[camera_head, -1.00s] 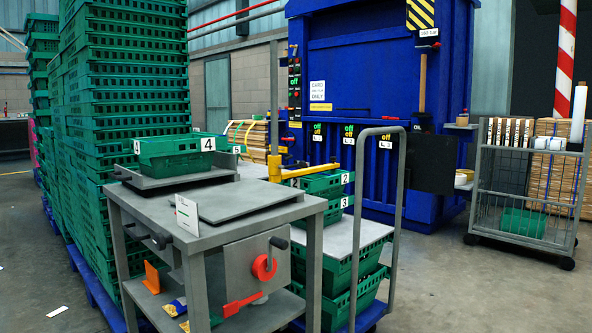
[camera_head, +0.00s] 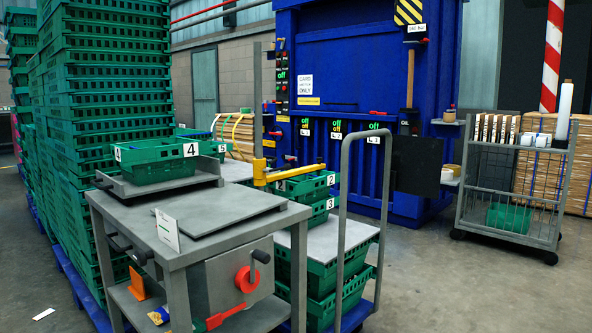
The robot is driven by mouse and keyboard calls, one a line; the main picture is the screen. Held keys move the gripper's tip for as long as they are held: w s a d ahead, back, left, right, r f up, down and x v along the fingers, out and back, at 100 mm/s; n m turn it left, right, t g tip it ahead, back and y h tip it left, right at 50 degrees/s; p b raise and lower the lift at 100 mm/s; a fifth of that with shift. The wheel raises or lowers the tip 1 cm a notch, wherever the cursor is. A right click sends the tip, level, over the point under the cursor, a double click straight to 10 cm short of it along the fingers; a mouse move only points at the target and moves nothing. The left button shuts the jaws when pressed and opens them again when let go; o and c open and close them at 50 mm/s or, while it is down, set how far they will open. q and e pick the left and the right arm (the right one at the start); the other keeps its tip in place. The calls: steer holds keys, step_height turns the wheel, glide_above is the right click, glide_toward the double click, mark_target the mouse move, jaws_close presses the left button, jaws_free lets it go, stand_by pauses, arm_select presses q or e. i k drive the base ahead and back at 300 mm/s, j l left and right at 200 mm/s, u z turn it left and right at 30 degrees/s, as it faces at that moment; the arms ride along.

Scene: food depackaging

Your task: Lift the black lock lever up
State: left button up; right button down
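No gripper of mine is in the head view. A blue baler machine (camera_head: 350,65) stands at the back. Small dark and red handles show near these panels, too small to tell apart. A black-knobbed handle (camera_head: 261,257) sits on the grey box under the near table, beside a red ring (camera_head: 247,279). I cannot tell which part is the black lock lever.
A grey metal table (camera_head: 180,222) stands close in front, with a green crate (camera_head: 160,168) marked 4. Tall green crate stacks (camera_head: 105,110) block the left. A trolley (camera_head: 343,240) stands before the baler. A wire cage cart (camera_head: 510,185) is at right. The right-hand floor (camera_head: 450,295) is clear.

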mark_target(287, 166)
steer(key=i+l, duration=0.7)
steer(key=u, duration=1.55)
